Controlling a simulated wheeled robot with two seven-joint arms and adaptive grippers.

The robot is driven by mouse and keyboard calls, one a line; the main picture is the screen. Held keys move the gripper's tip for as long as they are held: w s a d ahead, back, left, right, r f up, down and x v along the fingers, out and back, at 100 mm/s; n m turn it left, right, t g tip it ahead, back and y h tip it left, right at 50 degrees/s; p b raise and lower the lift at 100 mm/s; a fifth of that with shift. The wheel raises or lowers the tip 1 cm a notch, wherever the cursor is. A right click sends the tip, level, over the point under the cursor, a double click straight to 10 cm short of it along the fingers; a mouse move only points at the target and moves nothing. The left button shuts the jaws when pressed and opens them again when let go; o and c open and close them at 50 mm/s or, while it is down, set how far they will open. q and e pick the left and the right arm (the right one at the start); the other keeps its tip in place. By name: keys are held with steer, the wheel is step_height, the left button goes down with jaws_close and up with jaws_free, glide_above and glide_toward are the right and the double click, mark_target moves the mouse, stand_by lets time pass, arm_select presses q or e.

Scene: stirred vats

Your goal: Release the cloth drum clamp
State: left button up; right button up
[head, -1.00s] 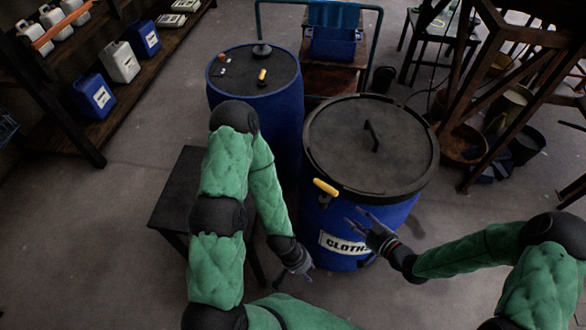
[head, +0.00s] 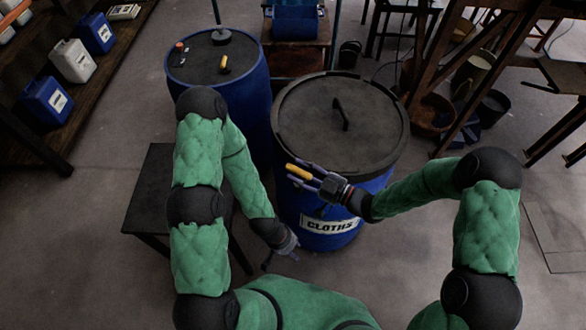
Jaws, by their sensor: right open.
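The cloth drum (head: 345,232) is blue with a white "CLOTHS" label and stands in the middle of the head view. Its black lid (head: 355,115) has a raised handle and a dark rim band. The clamp's yellow lever (head: 299,172) shows at the near left of the rim. My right gripper (head: 305,176) is open at the lever, with its fingers close around it; I cannot tell whether they touch it. My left gripper (head: 288,252) hangs low to the left of the drum, its fingers small and hard to read.
A second blue drum (head: 250,100) with small items on top stands behind left. A dark small table (head: 150,205) stands at the left by my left arm. Shelves with jugs (head: 45,100) line the left. A wooden frame (head: 480,70) stands at the right. Floor at lower right is clear.

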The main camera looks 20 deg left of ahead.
steer(key=shift+x, duration=1.35)
steer(key=shift+c, duration=0.3)
jaws_close()
